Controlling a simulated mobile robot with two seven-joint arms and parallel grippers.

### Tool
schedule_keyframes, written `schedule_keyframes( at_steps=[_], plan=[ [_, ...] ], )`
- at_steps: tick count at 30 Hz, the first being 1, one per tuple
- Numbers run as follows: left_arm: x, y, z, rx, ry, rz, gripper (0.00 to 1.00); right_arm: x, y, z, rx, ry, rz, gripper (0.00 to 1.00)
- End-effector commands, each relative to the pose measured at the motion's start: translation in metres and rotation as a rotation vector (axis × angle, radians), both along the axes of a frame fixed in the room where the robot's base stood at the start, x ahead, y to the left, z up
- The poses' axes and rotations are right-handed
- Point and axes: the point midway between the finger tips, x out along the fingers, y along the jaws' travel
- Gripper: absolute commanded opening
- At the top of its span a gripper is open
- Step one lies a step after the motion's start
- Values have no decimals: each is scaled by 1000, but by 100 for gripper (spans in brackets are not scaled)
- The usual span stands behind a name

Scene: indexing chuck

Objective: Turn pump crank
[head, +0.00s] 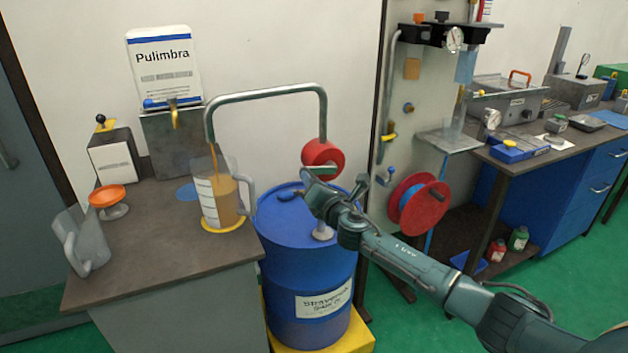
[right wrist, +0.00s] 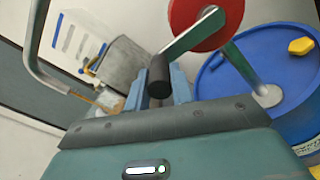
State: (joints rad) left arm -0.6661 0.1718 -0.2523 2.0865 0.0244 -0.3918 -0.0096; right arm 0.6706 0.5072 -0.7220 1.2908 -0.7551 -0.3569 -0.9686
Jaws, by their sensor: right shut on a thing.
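A red rotary pump (head: 322,155) stands on a blue drum (head: 306,275); the right wrist view shows it large (right wrist: 205,18). Its pale green crank arm (right wrist: 190,38) ends in a black handle (right wrist: 160,76). My right gripper (head: 309,186) is shut on this handle, which sits between the jaws in the right wrist view. In the head view the gripper hides the handle. A grey pipe (head: 265,92) runs from the pump to above a clear jug (head: 222,205). An orange-brown stream (head: 214,160) falls into the jug, partly filled with the same liquid. My left gripper is out of view.
The jug stands on a yellow disc on the grey bench (head: 150,225). An empty clear jug (head: 82,243), an orange dish (head: 107,196) and a Pulimbra container (head: 165,68) are also there. A red hose reel (head: 418,203) and a workbench (head: 548,145) stand to the right.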

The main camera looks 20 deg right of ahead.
Motion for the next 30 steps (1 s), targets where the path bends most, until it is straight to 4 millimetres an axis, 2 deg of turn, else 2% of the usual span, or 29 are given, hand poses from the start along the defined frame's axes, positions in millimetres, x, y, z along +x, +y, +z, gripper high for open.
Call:
schedule_keyframes(
  at_steps=[13,14,21,30],
  plan=[
    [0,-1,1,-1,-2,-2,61,-1,2,-3,-6,3,3,0],
    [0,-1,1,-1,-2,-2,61,-1,2,-3,-6,3,3,25],
    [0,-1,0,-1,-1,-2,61,0,1,-2,-7,2,1,44],
    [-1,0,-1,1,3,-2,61,-2,0,-1,-8,1,0,45]
  ],
)
